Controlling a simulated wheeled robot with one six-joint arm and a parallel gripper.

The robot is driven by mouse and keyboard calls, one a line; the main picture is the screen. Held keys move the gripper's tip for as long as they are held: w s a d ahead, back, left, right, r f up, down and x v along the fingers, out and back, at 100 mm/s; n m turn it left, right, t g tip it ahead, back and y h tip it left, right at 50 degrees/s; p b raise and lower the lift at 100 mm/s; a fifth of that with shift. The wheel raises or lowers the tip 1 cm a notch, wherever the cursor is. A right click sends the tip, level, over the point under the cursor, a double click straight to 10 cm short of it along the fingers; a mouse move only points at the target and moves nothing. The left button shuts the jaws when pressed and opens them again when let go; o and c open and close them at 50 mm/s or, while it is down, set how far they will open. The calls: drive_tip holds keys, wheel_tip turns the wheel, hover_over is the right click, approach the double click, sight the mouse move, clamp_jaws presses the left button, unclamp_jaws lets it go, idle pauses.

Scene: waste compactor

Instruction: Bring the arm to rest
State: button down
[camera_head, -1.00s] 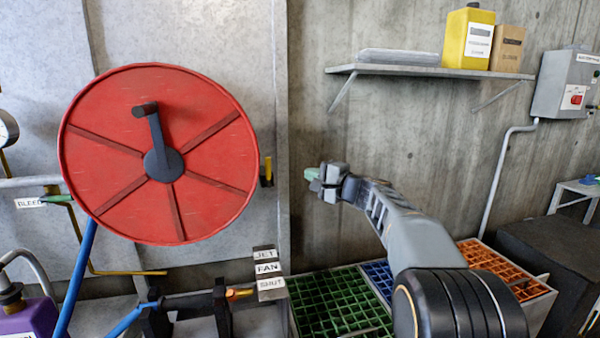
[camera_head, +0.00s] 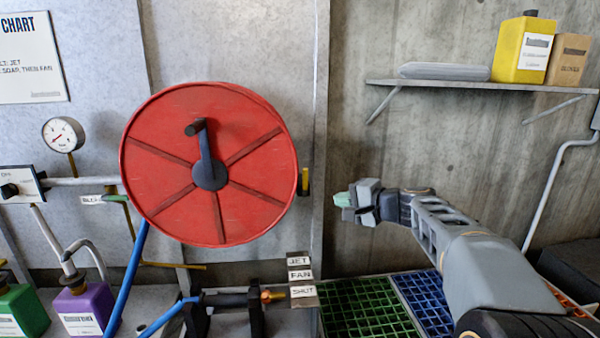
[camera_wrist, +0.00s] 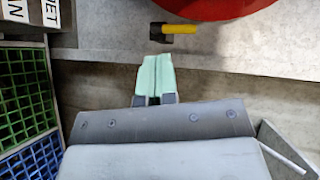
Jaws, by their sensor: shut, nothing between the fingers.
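My gripper (camera_head: 343,199) is raised in front of the concrete wall, just right of the red hose reel (camera_head: 250,185). Its pale green fingertips point left in the head view. In the wrist view, the fingers (camera_wrist: 155,75) lie side by side, closed together with nothing between them. My gripper appears apart from the reel and the yellow handle (camera_head: 305,181) at the reel's right edge. My arm reaches in from the lower right of the head view.
Green (camera_head: 355,312) and blue (camera_head: 424,300) grates lie below my arm. A shelf (camera_head: 470,87) with a yellow jug (camera_head: 524,50) and a box (camera_head: 568,60) is above right. A JET/FAN/SHUT sign (camera_head: 300,275) and purple jug (camera_head: 88,308) stand lower left.

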drive_tip(key=s+a+r+n+g+h+p, duration=0.2)
drive_tip(key=s+g+p, duration=0.1)
drive_tip(key=s+p, duration=0.4)
drive_tip(key=s+a+r+n+g+h+p, duration=0.1)
drive_tip(key=s+r+n+g+h+p, duration=0.15)
drive_tip(key=s+p, duration=0.45)
drive_tip(key=s+d+n+g+h+p, duration=0.1)
drive_tip(key=s+d+n+h+p, duration=0.1)
drive_tip(key=s+p, duration=0.2)
drive_tip(key=s+d+r+n+g+h+p, duration=0.1)
drive_tip(key=s+d+n+h+p, duration=0.1)
drive_tip(key=s, duration=0.6)
drive_tip(key=shift+d+h+p, duration=0.25)
drive_tip(key=shift+h+p, duration=0.5)
drive_tip(key=shift+p, duration=0.4)
